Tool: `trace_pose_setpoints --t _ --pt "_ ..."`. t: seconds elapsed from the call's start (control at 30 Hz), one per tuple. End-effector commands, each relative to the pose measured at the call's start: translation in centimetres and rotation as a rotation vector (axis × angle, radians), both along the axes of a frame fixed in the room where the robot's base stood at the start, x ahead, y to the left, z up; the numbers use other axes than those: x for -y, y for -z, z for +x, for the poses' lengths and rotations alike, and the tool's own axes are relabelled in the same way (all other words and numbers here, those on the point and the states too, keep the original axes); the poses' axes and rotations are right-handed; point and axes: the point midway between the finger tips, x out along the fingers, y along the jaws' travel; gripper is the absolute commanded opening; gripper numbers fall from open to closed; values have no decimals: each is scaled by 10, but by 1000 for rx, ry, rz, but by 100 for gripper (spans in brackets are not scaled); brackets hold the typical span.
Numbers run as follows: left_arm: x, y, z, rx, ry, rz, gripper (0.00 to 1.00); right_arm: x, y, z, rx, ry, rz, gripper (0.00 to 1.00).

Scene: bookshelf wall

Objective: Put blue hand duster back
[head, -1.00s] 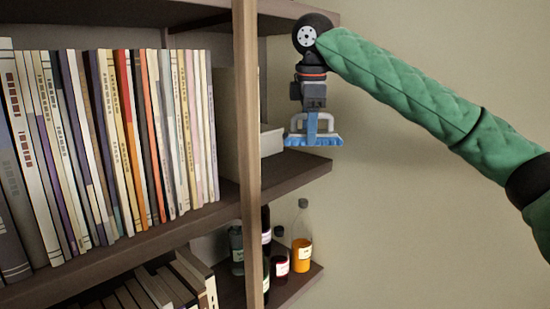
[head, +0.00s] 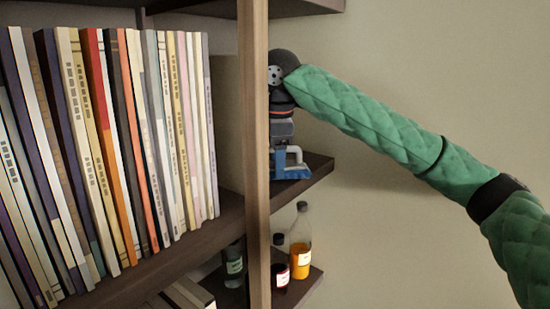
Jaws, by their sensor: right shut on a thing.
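The blue hand duster (head: 292,174) is in the head view, upright with its blue head at the bottom and a pale handle above. It is at the small right-hand shelf board (head: 318,170), just right of the wooden post, which hides its left side. I cannot tell whether it rests on the board or hangs just above it. My right gripper (head: 284,150) points down from above and is shut on the duster; the post partly hides it. My left gripper is not in view.
The vertical wooden post (head: 255,150) stands close to the left of my right gripper. A row of upright books (head: 120,150) fills the left shelf. Below the small shelf stand bottles, one with orange liquid (head: 301,245). Another board (head: 310,6) is above. Bare wall lies to the right.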

Motion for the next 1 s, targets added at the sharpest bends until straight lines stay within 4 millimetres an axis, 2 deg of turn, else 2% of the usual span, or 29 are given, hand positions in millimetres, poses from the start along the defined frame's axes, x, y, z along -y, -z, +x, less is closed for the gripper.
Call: trace_pose_setpoints --t 0.2,0.4,0.43,0.53,0.87,1.0 --pt "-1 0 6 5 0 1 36 0 4 -1 0 -1 -1 42" --pt "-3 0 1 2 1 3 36 0 6 -1 0 -1 0 42" --pt "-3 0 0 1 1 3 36 0 6 -1 0 -1 0 65" --pt "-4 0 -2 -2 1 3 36 0 6 -1 0 -1 0 83" --pt "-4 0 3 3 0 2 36 -1 3 -1 1 -1 0 83" --pt "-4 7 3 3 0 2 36 0 -4 -2 2 -1 0 83"
